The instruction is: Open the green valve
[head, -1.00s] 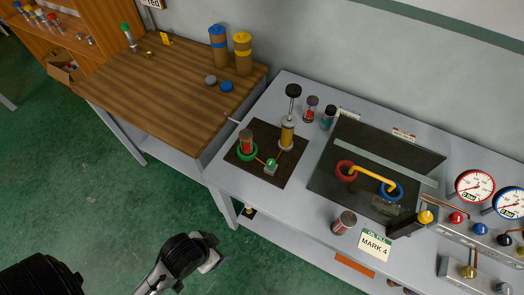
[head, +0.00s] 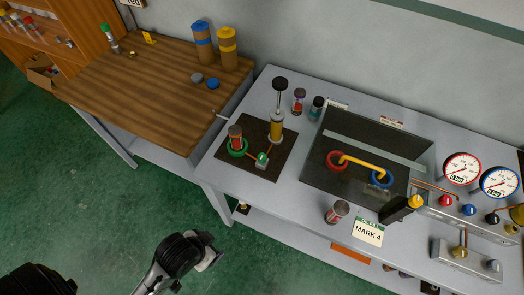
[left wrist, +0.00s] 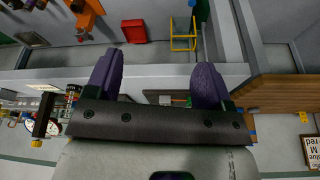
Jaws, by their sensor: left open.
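A small green knob (head: 262,158) sits on a grey block on a dark board (head: 276,174) on the grey bench. I take it for the green valve. A thin orange pipe links it to a green ring (head: 238,153) around the foot of a red-and-grey can (head: 235,134). My left gripper (head: 212,260) is low in front of the bench, apart from it and well below the valve. In the left wrist view my left gripper (left wrist: 156,75) has its two purple fingers spread, with nothing between them. My right gripper is out of view.
A yellow pump (head: 277,127) with a black-topped rod stands on the same board. A dark tray (head: 320,193) holds red and blue rings. Gauges (head: 461,170) and coloured knobs are at the right. A wooden table (head: 150,90) adjoins at left. The green floor before the bench is clear.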

